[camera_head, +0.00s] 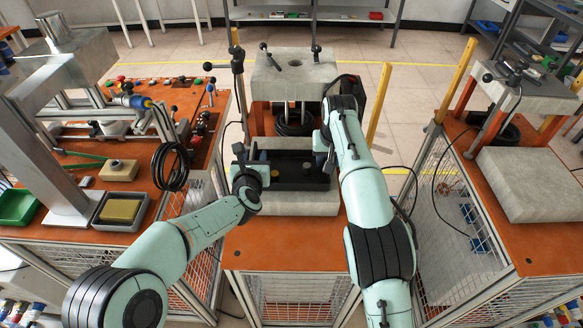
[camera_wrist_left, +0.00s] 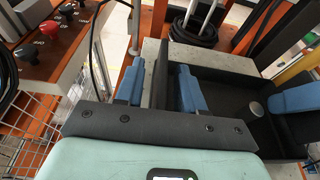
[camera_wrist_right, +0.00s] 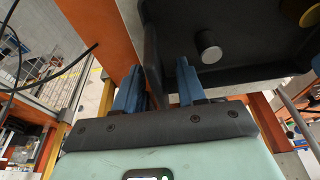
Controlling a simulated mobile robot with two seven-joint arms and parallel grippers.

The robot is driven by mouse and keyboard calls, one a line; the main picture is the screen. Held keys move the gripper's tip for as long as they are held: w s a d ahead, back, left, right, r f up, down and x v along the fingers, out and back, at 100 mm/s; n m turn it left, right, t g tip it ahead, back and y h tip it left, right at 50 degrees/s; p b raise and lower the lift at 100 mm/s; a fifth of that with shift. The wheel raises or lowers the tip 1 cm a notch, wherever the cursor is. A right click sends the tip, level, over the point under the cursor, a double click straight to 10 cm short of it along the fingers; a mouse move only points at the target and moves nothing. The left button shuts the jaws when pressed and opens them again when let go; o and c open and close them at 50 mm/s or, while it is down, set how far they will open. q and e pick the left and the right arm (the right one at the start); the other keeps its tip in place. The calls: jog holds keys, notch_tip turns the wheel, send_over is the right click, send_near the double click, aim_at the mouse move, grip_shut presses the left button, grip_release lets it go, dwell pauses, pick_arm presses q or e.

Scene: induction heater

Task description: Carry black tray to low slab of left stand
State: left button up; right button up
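The black tray (camera_head: 292,184) lies over the low concrete slab (camera_head: 300,204) of the middle stand and appears to rest on it. Small round pieces, grey and yellowish, are in the tray. My left gripper (camera_head: 246,165) is at the tray's left end. In the left wrist view its blue fingers (camera_wrist_left: 160,85) straddle the tray wall, with a gap showing. My right gripper (camera_head: 328,140) is at the tray's right end. In the right wrist view its fingers (camera_wrist_right: 158,88) straddle that wall, also with a gap. The head view hides the fingertips.
The middle stand's upper slab (camera_head: 292,75) is behind the tray, with a coiled black cable below it. A right stand has its own low slab (camera_head: 530,183), which is bare. A bench (camera_head: 110,170) with knobs, cables and trays is at the left.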

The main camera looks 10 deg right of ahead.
pick_arm(q)
jog(key=shift+w, duration=0.1)
pick_arm(e)
jog(key=shift+f, duration=0.1)
pick_arm(q)
jog(key=shift+c, duration=0.3)
pick_arm(e)
jog(key=shift+c, duration=0.3)
pick_arm(q)
grip_shut()
pick_arm(e)
grip_shut()
pick_arm(q)
jog(key=shift+r, duration=0.1)
